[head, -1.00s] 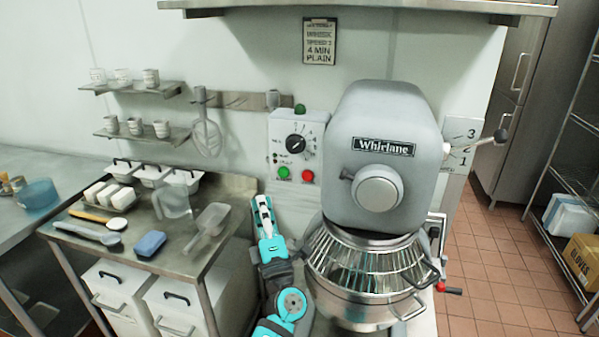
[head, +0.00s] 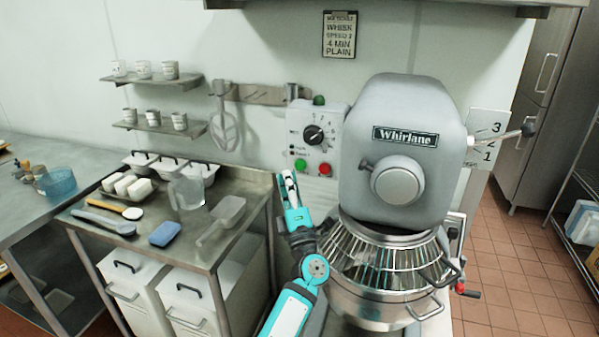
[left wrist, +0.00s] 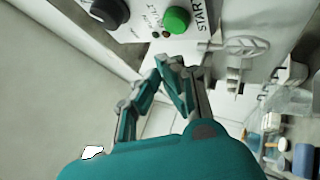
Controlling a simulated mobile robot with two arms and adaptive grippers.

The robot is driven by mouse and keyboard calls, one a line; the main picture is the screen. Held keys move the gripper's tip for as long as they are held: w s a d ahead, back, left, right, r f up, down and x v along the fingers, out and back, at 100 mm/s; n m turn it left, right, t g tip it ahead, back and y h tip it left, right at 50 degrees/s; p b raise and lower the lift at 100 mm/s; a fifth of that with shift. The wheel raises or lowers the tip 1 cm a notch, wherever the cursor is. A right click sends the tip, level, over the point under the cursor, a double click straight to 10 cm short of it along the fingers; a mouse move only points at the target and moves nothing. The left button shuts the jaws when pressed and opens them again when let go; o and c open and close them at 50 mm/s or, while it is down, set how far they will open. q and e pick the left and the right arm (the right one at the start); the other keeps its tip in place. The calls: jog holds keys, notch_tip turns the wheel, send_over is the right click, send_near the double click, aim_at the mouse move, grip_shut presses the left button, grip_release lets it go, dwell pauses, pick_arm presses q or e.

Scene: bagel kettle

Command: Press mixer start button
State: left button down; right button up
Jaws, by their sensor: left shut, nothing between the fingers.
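The mixer's control panel (head: 311,133) is on the wall left of the grey mixer (head: 405,150). It has a black dial, a green start button (head: 299,167) and a red button (head: 324,170). My left gripper (head: 287,176) is shut and empty, with its tips just below and slightly left of the green button. In the left wrist view the green button (left wrist: 176,19), labelled START, lies beyond the fingertips (left wrist: 166,62), with a visible gap between them. My right gripper is not in view.
The mixer's wire guard (head: 375,255) and bowl (head: 380,300) are right of my left arm. A steel table (head: 150,235) with tubs, a blue sponge (head: 165,234) and scoops stands to the left.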

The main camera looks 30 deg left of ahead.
aim_at(300, 165)
pick_arm(q)
jog(key=shift+w+a+b, duration=0.25)
jog(key=shift+w+b, duration=0.25)
jog(key=shift+w, duration=0.7)
jog(key=shift+w, duration=0.1)
dwell(0.5)
jog(key=shift+w+a+b, duration=0.1)
jog(key=shift+w+b, duration=0.2)
